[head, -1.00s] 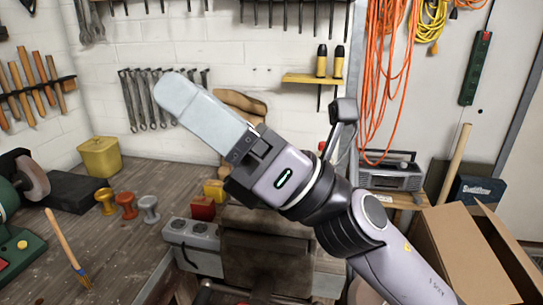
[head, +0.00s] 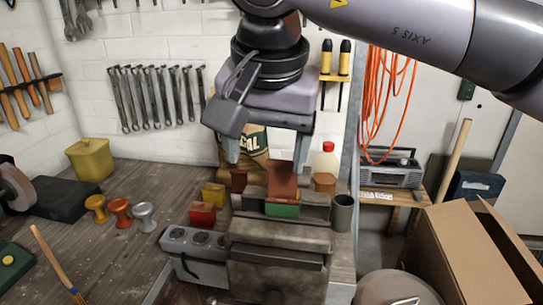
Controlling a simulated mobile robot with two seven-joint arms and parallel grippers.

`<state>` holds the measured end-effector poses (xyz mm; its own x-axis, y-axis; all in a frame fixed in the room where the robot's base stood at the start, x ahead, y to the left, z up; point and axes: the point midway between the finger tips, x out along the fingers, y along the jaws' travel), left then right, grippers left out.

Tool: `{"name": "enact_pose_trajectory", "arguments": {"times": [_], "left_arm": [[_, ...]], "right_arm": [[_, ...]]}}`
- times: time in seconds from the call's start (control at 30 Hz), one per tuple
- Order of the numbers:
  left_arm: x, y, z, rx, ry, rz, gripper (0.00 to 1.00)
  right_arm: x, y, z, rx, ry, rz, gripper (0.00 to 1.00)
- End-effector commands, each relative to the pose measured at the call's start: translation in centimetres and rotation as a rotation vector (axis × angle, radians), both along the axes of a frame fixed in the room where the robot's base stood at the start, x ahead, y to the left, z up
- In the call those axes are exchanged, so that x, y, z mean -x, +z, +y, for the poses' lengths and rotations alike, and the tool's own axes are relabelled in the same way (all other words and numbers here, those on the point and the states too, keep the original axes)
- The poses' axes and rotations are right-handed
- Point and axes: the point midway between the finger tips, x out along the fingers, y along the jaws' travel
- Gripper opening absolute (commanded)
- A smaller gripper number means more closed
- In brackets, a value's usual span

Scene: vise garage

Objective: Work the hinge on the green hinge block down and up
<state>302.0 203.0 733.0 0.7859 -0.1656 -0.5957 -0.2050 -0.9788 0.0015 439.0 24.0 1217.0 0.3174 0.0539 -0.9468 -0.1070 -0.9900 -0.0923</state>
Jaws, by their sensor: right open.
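The green hinge block (head: 283,210) sits low in the jaws of the grey vise (head: 275,236) on the workbench. Its reddish-brown hinge leaf (head: 283,182) stands up above the green part. My right gripper (head: 266,165) points down above the vise, its two fingers spread apart. The right finger is close to the top of the leaf in the picture; I cannot tell whether they touch. The left finger hangs to the left of the leaf. Nothing is held between the fingers. My left gripper is not in view.
A red block (head: 202,215) and a yellow block (head: 214,194) stand left of the vise, behind a grey socket box (head: 193,248). A grey cup (head: 342,212) and a red-capped bottle (head: 325,162) are on the right. An open cardboard box (head: 465,255) stands at right.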

Motion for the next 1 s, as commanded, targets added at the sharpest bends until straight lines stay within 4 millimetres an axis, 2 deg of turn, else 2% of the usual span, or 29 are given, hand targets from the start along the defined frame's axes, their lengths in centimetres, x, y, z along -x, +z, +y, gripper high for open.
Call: {"name": "enact_pose_trajectory", "arguments": {"times": [0.1,0.2,0.63,0.8,1.0], "left_arm": [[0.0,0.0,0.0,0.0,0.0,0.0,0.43],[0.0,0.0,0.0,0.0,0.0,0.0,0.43],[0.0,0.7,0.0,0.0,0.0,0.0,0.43],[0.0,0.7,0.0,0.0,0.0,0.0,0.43],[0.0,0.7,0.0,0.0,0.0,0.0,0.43]], "right_arm": [[-0.8,1.5,-1.7,0.084,-0.026,-0.056,0.77],[-1.1,1.5,-2.2,0.107,-0.033,-0.067,0.77],[-3.2,-4.0,-2.4,0.105,-0.031,-0.063,0.77],[-3.6,-4.8,-2.5,0.102,-0.031,-0.065,0.77],[-3.6,-4.9,-2.4,0.102,-0.031,-0.065,0.77]]}}
